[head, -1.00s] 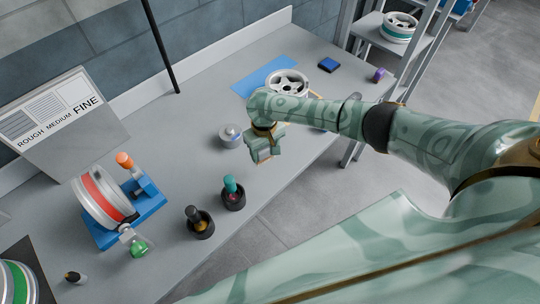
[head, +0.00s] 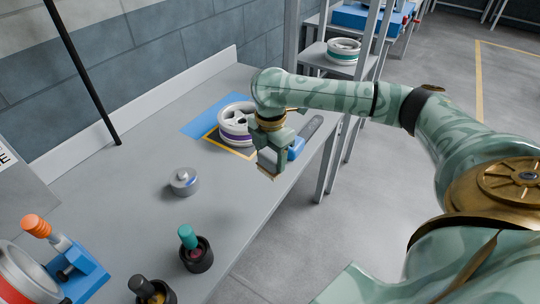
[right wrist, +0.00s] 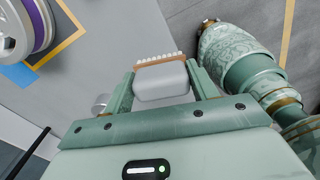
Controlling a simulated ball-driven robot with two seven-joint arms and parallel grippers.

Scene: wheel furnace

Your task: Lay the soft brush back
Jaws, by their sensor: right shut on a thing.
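The soft brush shows in the right wrist view with a grey body (right wrist: 162,82), a brown wooden strip and a row of pale bristles. My right gripper (right wrist: 163,80) is shut on the grey body, one finger on each side. In the head view my right gripper (head: 270,165) points down over the front part of the bench, right of and nearer than the purple-banded wheel. Only a small brown part of the brush (head: 269,176) shows below it. I cannot tell its exact height above the bench. My left gripper is not in view.
The wheel (head: 234,127) stands in a yellow outline by a blue mat (head: 205,119). A blue item with a grey end (head: 312,127) lies just behind my gripper. A grey round canister (head: 184,182) and two dark cups, one here (head: 196,257), stand on the bench (head: 125,195).

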